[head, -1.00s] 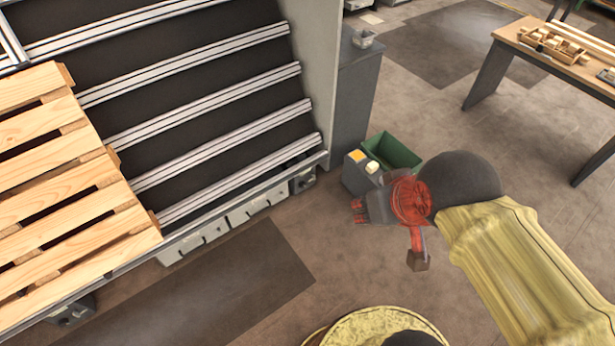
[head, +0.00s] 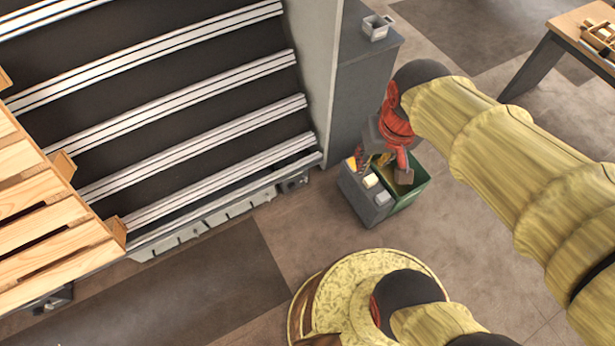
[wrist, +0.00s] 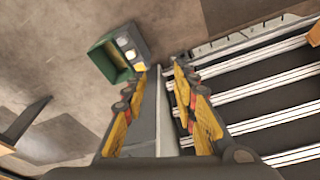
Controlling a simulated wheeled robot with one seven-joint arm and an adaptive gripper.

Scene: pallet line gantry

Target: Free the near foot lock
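Two small dark units sit at the foot of the sloped roller frame. One foot unit (head: 292,183) is at the frame's right corner, by the grey end panel. The other foot unit (head: 52,299) is at lower left, under the pallet. I cannot tell which is the near foot lock, nor whether either is locked. My gripper (head: 360,165) hangs right of the corner unit, apart from it, above the grey button box. In the wrist view my gripper (wrist: 160,72) has its yellow-padded fingers apart with nothing between them; the right finger may hide the corner unit.
The grey button box (head: 352,193) and green bin (head: 414,190) stand close beneath my gripper. The grey cabinet (head: 358,80) is behind. A wooden pallet (head: 45,215) lies on the frame at left. A workbench (head: 560,50) is far right. Floor before the frame is clear.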

